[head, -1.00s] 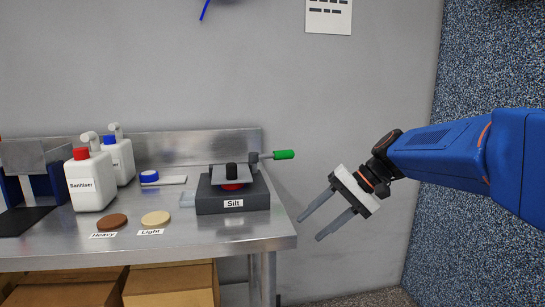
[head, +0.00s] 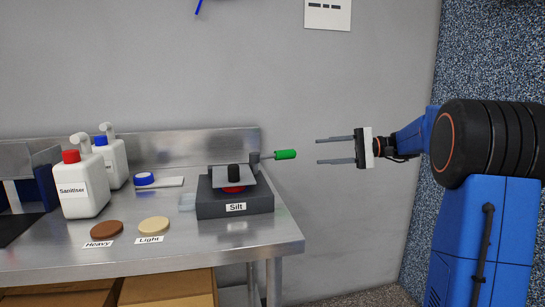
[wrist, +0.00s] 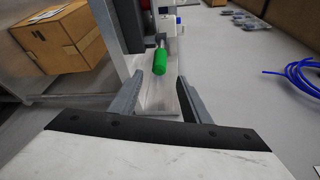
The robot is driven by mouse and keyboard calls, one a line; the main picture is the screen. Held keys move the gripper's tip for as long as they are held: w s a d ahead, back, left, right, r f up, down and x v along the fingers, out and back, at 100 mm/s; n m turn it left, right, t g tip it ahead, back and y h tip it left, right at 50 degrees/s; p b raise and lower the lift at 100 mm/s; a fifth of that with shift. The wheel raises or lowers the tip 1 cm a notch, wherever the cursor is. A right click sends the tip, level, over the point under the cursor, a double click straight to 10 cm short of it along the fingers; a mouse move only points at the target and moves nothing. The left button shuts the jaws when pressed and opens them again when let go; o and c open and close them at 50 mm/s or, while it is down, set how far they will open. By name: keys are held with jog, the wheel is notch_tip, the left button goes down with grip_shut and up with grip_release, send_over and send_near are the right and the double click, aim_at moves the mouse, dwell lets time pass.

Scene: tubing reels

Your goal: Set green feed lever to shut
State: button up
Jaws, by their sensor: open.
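The green feed lever (head: 285,154) sticks out to the right from a grey pivot (head: 254,158) at the back right of the bench, behind the dark block labelled Silt (head: 236,204). My gripper (head: 319,151) is to the right of the lever, its fingers pointing left at about the lever's height. The gripper is open and empty, with a gap to the lever's end. In the wrist view the green handle (wrist: 160,62) shows ahead, between and beyond the two fingertips (wrist: 158,82).
A steel bench (head: 150,262) carries two white pump bottles (head: 82,190), a brown disc (head: 107,231), a tan disc (head: 154,224) and a blue-capped item (head: 145,179). A cardboard box (wrist: 60,38) shows in the wrist view.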

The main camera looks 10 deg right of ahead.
aim_at(274, 156)
jog(key=x, duration=1.7)
jog(key=shift+a+f, duration=0.1)
jog(key=shift+f, duration=0.05)
grip_shut()
